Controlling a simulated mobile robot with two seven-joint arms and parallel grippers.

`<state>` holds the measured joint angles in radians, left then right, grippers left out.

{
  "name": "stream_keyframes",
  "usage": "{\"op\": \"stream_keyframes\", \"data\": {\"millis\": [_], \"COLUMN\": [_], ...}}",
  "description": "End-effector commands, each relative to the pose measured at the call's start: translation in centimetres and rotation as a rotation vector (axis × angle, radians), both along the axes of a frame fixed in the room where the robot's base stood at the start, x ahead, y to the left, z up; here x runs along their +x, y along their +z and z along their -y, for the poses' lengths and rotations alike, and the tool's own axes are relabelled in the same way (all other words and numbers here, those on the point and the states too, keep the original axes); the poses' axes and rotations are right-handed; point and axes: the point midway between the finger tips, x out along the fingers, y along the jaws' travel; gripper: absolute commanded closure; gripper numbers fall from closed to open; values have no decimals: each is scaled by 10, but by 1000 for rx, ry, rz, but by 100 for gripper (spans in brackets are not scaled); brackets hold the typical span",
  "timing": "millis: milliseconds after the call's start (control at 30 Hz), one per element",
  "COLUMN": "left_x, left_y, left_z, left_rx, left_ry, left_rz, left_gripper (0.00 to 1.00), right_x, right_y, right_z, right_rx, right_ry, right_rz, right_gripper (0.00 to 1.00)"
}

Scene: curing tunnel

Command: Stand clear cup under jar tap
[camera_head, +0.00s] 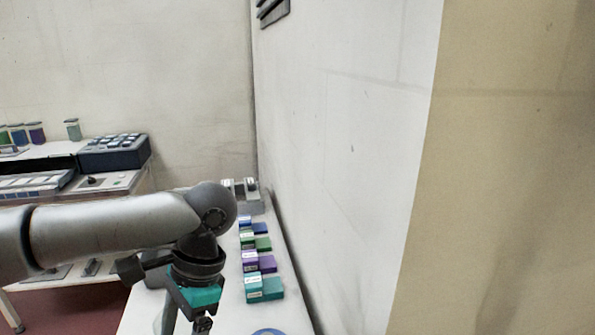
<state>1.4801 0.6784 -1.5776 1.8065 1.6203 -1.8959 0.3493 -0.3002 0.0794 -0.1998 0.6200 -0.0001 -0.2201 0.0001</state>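My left gripper (187,322) hangs downward from the arm that comes in from the left, over the white counter. Its fingertips run to the bottom edge of the picture, so I cannot tell whether it is open or shut. A teal patch shows between the wrist and the fingers; I cannot tell whether it is part of the gripper. I cannot make out a clear cup or a jar with a tap. My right gripper is not in view.
Coloured boxes (272,289) line the white counter (291,318) along the wall. A blue round thing (268,332) is cut off at the bottom. A dark keyed device (114,153) and small coloured jars (36,133) stand at the left.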

Motion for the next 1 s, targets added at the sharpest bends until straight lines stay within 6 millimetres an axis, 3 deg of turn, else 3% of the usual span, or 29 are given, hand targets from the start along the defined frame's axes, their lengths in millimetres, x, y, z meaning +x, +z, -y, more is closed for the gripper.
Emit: {"op": "stream_keyframes", "data": {"millis": [300,500,1000], "left_x": [-9,-13,-15], "left_y": [2,4,4], "left_z": [8,12,15], "left_rx": [0,1,1], "left_ry": [502,716,798], "left_rz": [0,1,-2], "left_gripper": [70,70,70], "right_x": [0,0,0], "right_y": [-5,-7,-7], "right_z": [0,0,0], "right_rx": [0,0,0], "right_ry": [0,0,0], "right_rz": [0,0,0], "right_gripper": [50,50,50]}}
